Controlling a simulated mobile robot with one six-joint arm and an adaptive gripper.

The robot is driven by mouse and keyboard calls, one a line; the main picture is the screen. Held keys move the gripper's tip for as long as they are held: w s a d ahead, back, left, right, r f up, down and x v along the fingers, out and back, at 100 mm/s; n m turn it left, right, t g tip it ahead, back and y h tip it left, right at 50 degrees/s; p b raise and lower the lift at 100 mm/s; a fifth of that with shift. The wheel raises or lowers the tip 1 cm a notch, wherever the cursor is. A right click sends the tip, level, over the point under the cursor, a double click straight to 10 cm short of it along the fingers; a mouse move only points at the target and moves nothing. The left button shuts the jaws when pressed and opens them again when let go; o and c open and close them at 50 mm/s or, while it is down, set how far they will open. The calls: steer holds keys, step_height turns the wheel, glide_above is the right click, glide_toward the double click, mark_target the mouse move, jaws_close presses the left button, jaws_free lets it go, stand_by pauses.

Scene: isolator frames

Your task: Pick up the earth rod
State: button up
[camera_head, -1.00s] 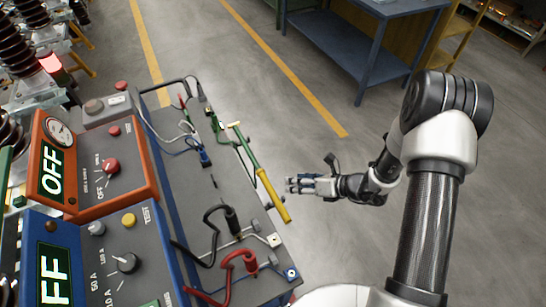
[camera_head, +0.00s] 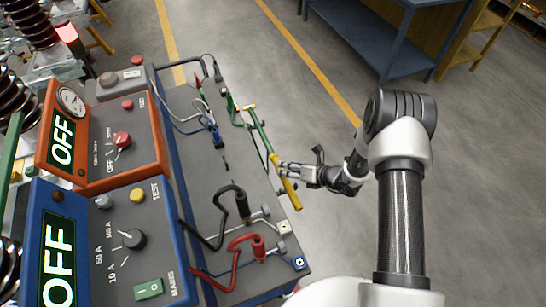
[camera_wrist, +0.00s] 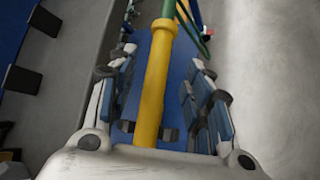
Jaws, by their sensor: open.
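The earth rod (camera_head: 262,140) has a green shaft and a yellow handle (camera_head: 290,193). It lies along the right edge of the grey bench top, its yellow end overhanging that edge. My gripper (camera_head: 281,170) is beside the yellow handle, at its upper part, on the right side of the bench. In the wrist view the yellow handle (camera_wrist: 156,85) runs lengthwise between my two open fingers (camera_wrist: 160,95), with a gap on both sides. The fingers are not closed on it.
The grey bench top (camera_head: 215,175) carries a black lead (camera_head: 243,206) and a red lead (camera_head: 257,246) near the front. An orange OFF box (camera_head: 100,140) and a blue OFF box (camera_head: 120,245) stand at left. Open floor (camera_head: 345,235) lies right of the bench.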

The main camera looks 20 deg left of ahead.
mark_target(271, 152)
steer(key=b+x, duration=0.1)
steer(key=x, duration=0.4)
steer(key=shift+w+r+b, duration=0.1)
steer(key=shift+r+b, duration=0.05)
steer(key=shift+b, duration=0.15)
steer(key=shift+c, duration=0.3)
jaws_close()
